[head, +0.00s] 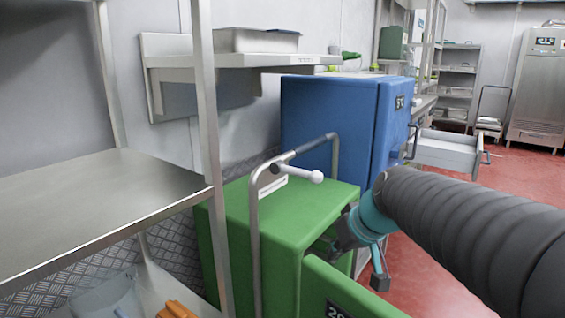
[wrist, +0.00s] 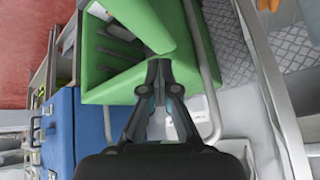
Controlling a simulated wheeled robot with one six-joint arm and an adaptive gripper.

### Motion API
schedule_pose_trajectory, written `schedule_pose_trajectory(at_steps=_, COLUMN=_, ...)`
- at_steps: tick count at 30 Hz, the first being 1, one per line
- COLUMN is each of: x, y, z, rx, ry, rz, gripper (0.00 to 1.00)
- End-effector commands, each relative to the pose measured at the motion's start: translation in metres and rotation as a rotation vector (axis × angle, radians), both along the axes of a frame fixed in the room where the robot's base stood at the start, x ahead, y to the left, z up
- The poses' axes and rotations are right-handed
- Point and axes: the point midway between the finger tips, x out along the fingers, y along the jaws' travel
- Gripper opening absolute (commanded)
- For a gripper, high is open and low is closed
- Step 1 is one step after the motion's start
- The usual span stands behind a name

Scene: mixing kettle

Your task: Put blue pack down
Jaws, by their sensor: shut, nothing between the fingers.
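I cannot make out a blue pack in either view. My gripper (wrist: 160,70) shows in the wrist view with its fingertips together and nothing between them. The fingertips are at a green cabinet (wrist: 110,85), close to its green door (wrist: 145,20); I cannot tell whether they touch it. In the head view the green cabinet (head: 250,215) stands at the lower middle with its door (head: 335,290) open. My gripper is mostly hidden there behind the cabinet front and my wrist. The cabinet's inside is mostly hidden.
A blue cabinet (head: 335,120) stands behind the green one. A metal rail (head: 253,235) rises beside the green cabinet. An open grey drawer (head: 447,150) juts out behind my arm. A steel shelf rack (head: 90,205) stands at left. Red floor (head: 510,190) is clear at right.

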Motion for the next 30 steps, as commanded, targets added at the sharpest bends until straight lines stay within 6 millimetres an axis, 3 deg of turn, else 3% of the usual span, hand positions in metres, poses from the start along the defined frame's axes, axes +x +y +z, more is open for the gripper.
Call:
schedule_pose_trajectory(at_steps=4, x=-0.057, y=-0.006, z=-0.005, rx=-0.064, ry=0.013, rz=-0.030, gripper=0.00)
schedule_pose_trajectory(at_steps=9, x=-0.119, y=-0.024, z=-0.030, rx=-0.100, ry=0.046, rz=-0.141, gripper=0.00)
schedule_pose_trajectory(at_steps=15, x=-0.170, y=-0.043, z=-0.059, rx=-0.129, ry=0.070, rz=-0.257, gripper=0.00)
schedule_pose_trajectory(at_steps=19, x=-0.185, y=-0.049, z=-0.070, rx=-0.138, ry=0.074, rz=-0.298, gripper=0.03)
schedule_pose_trajectory(at_steps=23, x=-0.189, y=-0.051, z=-0.073, rx=-0.142, ry=0.077, rz=-0.311, gripper=0.35)
schedule_pose_trajectory(at_steps=30, x=-0.189, y=-0.051, z=-0.073, rx=-0.141, ry=0.077, rz=-0.310, gripper=0.38)
